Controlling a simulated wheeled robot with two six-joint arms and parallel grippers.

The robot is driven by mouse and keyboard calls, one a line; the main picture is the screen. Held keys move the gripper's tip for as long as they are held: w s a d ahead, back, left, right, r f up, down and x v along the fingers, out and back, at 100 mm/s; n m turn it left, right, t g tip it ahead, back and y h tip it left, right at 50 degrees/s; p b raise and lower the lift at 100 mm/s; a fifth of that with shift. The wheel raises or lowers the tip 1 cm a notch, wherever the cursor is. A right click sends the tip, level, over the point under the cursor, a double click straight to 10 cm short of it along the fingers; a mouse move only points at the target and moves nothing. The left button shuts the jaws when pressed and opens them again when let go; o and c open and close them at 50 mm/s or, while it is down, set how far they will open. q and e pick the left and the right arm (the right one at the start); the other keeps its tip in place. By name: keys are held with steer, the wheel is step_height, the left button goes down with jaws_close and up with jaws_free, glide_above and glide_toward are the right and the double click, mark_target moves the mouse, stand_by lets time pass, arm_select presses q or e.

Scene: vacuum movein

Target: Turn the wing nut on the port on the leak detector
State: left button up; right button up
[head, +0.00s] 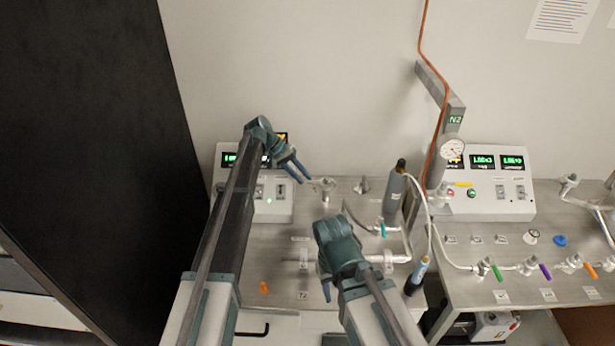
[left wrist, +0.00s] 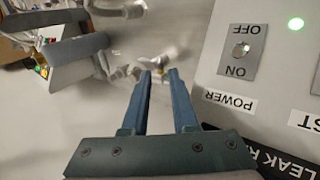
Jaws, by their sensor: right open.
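The leak detector (head: 270,205) is a pale box with lit displays against the wall. It fills the right side of the left wrist view (left wrist: 265,85), with its power switch and a green light. A metal port (head: 327,190) with a clamp stands just right of it. The port is small and blurred beyond my fingertips in the left wrist view (left wrist: 152,62), and I cannot make out its wing nut clearly. My left gripper (head: 306,179) is open, its tips close to the port's left side, with nothing seen between them. My right gripper (head: 327,291) is open, low over the bench front.
A grey cylinder (head: 394,195) stands upright right of the port. A second instrument box (head: 487,185) and a row of colored-handled valves (head: 530,266) are further right. A small orange piece (head: 264,287) lies near the bench front. A dark panel (head: 90,130) rises at left.

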arm_select(q)
steer(key=p+v, duration=0.5)
steer(key=v, duration=0.2)
steer(key=shift+r, duration=0.35)
steer(key=shift+p+v, duration=0.65)
steer(key=shift+v, duration=0.2)
steer(key=shift+a+f, duration=0.1)
steer(key=shift+a, duration=0.05)
